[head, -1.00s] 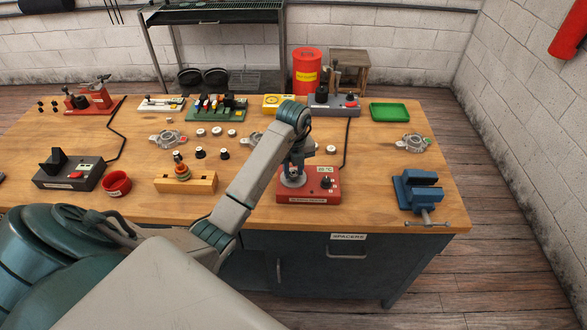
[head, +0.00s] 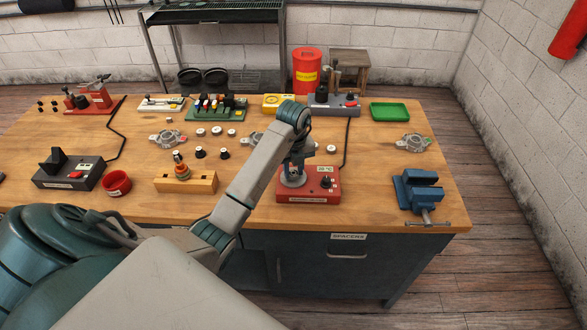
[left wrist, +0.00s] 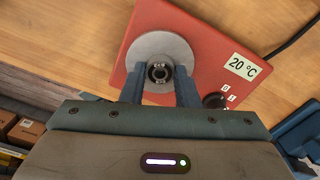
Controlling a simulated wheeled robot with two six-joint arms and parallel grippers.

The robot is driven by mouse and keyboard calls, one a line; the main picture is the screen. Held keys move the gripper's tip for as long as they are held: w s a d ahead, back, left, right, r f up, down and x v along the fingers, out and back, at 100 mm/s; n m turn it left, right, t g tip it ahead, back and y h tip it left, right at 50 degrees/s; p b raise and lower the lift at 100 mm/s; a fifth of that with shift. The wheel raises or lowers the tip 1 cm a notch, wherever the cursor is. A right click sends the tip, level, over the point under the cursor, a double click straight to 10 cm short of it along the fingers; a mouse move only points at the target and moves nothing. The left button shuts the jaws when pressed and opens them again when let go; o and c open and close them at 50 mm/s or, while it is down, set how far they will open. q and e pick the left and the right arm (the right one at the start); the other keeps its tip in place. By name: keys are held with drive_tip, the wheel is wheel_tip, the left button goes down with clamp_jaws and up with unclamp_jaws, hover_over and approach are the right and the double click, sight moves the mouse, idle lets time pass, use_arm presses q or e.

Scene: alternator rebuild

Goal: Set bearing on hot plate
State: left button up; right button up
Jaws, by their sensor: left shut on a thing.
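The hot plate (head: 310,190) is a red box with a round grey disc, a knob and a display reading 20 °C. It stands near the front edge of the bench and also shows in the left wrist view (left wrist: 205,35). My left gripper (head: 293,178) is over the disc, pointing down. In the left wrist view its two blue fingers are shut on the bearing (left wrist: 159,72), a small dark ring with a bright metal rim. The bearing is over the grey disc (left wrist: 150,45); I cannot tell whether it touches it. My right gripper is not in view.
A blue vise (head: 418,190) stands to the right of the hot plate. A wooden block (head: 200,184) with a copper-coloured part and a red cup (head: 117,183) are to the left. Metal housings and small parts lie behind. A green tray (head: 389,112) is at the back right.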

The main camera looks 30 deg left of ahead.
use_arm(q)
drive_tip(key=shift+f, duration=0.1)
drive_tip(key=o, duration=1)
drive_tip(key=shift+o, duration=0.2)
drive_tip(key=shift+r+p, duration=1.4)
drive_tip(key=shift+r, duration=0.45)
drive_tip(key=shift+r+p, duration=1.95)
drive_tip(key=shift+r, duration=0.25)
drive_tip(key=shift+f, duration=0.1)
